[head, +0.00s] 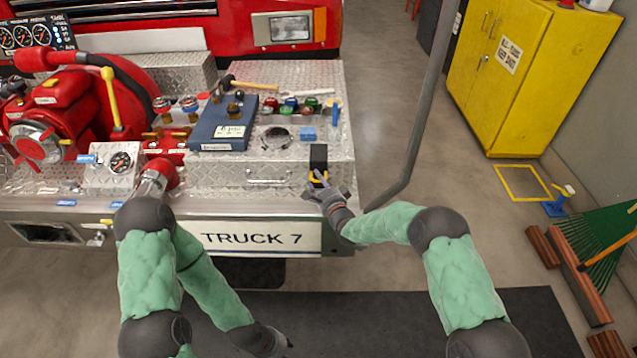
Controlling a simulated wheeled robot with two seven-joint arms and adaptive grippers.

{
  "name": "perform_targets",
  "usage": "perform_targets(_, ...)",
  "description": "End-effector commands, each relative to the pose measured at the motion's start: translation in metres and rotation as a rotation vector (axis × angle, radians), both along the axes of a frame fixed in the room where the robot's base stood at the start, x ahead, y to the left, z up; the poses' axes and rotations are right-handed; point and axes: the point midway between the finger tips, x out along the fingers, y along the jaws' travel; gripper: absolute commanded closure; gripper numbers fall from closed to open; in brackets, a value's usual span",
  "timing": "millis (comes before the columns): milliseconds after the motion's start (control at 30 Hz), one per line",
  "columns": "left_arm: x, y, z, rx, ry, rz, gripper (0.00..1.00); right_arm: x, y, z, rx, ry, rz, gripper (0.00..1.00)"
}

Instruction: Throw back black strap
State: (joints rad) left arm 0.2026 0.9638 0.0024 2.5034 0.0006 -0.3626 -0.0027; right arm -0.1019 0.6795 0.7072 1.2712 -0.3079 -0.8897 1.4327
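The black strap (318,157) lies over the front right edge of the diamond-plate bumper lid (215,178), with a small yellow part (319,178) at its lower end. My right gripper (317,186) is at that lower end, touching it or very close. Its fingers are small and partly overlap the yellow part, so I cannot tell whether they are closed on it. My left gripper (280,343) hangs low in front of the bumper, away from the strap. Its fingers are too small and dark to read.
On the lid are a blue case (222,122), a hammer (248,86), several coloured caps and a coiled cable (276,134). A red pump (65,110) with gauges is at left. A grey pole (430,100) stands right of the bumper.

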Motion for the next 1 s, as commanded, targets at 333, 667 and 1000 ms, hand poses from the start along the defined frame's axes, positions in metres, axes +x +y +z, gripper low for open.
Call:
perform_targets(333,0.0,0.0,0.0,0.0,0.0,0.0,0.6,0.0,0.0,0.0,0.0,0.001,0.0,1.0)
perform_targets(667,0.0,0.0,0.017,0.0,0.0,0.0,0.6,-0.002,0.0,0.014,0.001,0.063,0.0,1.0)
perform_targets(1000,0.0,0.0,0.06,0.0,0.0,0.0,0.6,-0.006,0.0,0.049,0.002,0.276,0.0,1.0)
